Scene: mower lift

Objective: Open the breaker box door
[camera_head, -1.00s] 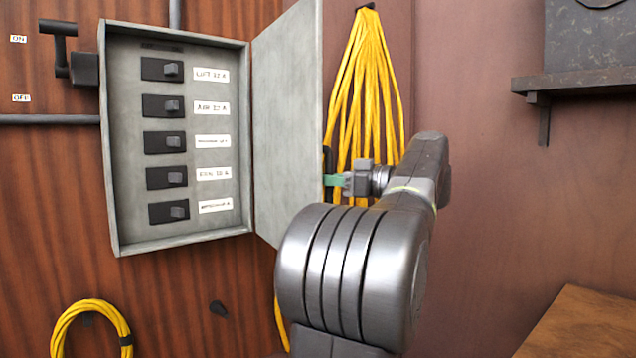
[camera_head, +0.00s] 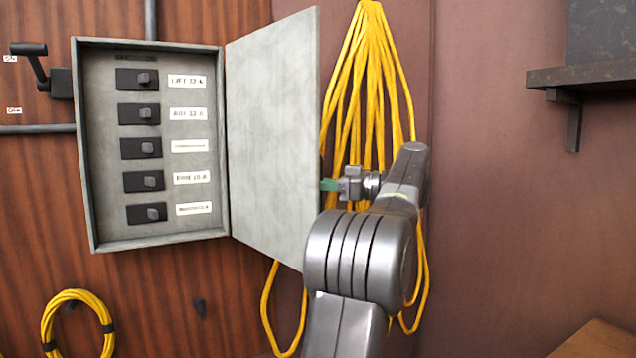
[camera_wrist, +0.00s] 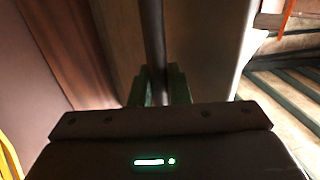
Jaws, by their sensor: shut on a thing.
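The grey breaker box (camera_head: 150,240) hangs on the wood-panelled wall with its inside showing. It holds a column of black switches with white labels. Its door (camera_head: 270,140) is swung out to the right, wide open. My gripper (camera_head: 328,185) is at the door's free right edge, on its far side from the box. In the wrist view, the green fingers (camera_wrist: 160,88) are shut around a dark upright bar (camera_wrist: 153,45), which appears to be the door handle. In the head view the handle is hidden behind the door.
A bundle of yellow cable (camera_head: 370,80) hangs on the wall just behind my gripper. A yellow coil (camera_head: 78,295) hangs at lower left. A dark lever (camera_head: 35,62) is left of the box. A shelf (camera_head: 590,76) juts out at upper right.

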